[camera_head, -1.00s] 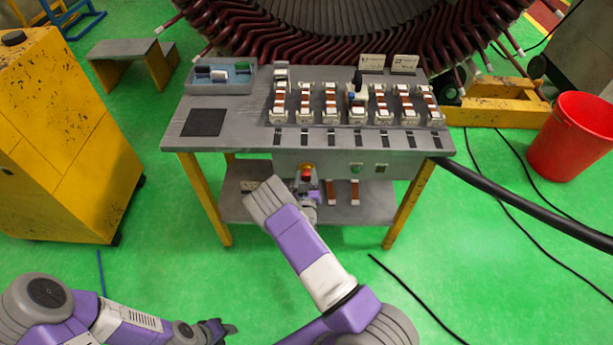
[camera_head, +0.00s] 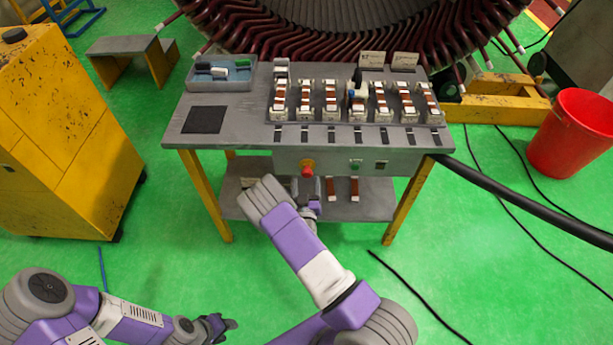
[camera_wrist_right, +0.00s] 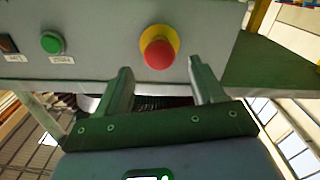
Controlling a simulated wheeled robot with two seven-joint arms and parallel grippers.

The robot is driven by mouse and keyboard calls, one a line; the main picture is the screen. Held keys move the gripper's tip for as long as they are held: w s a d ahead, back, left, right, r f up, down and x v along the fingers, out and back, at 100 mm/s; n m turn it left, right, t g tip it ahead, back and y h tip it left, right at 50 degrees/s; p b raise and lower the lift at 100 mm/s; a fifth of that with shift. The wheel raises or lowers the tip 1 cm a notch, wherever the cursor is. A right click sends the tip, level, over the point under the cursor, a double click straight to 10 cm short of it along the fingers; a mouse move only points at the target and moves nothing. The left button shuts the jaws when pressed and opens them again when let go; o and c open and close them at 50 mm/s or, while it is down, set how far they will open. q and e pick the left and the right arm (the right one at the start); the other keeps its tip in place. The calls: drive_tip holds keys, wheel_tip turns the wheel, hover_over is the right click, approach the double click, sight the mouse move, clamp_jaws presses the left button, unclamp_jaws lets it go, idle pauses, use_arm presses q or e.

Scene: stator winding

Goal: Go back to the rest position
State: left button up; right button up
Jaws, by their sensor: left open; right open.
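My right gripper (camera_head: 314,190) is in front of the bench, just below the red stop button (camera_head: 307,168); my wrist partly hides it in the head view. In the right wrist view the two fingers of my right gripper (camera_wrist_right: 160,84) are spread apart with nothing between them. The red button on its yellow collar (camera_wrist_right: 158,52) is beyond the fingertips, apart from them. My left gripper (camera_head: 222,325) is low at the bottom left over the green floor, open and empty, far from the bench.
A yellow cabinet (camera_head: 65,140) stands left, a red bucket (camera_head: 575,135) right. A black cable (camera_head: 520,204) runs right. Floor in front is mostly clear.

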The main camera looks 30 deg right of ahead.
drive_tip(key=shift+v, duration=1.3)
